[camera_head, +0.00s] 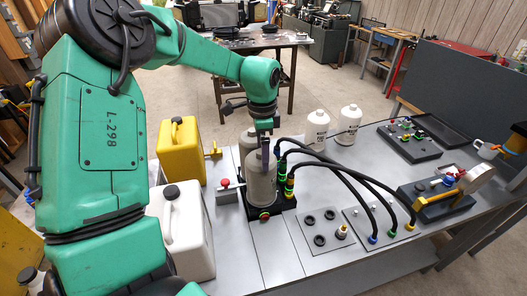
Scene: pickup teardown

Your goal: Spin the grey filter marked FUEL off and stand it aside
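A grey filter (262,188) stands upright on a black base with hoses and coloured fittings, near the middle of the bench. A second grey canister (247,142) shows partly behind it. No FUEL marking is readable on either from here. My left gripper (265,150) comes down from above at the top of the front grey filter, with a dark finger against or just in front of it. The gap between its fingers is hidden, so I cannot tell whether it grips. My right gripper is not in view.
A yellow jug (181,150) and a white jug (184,232) stand left of the filter. Two white canisters (317,130) (349,125) stand behind the black hoses (340,170). A plate with dark rings (320,240) lies front right. Some bare bench (275,262) shows in front.

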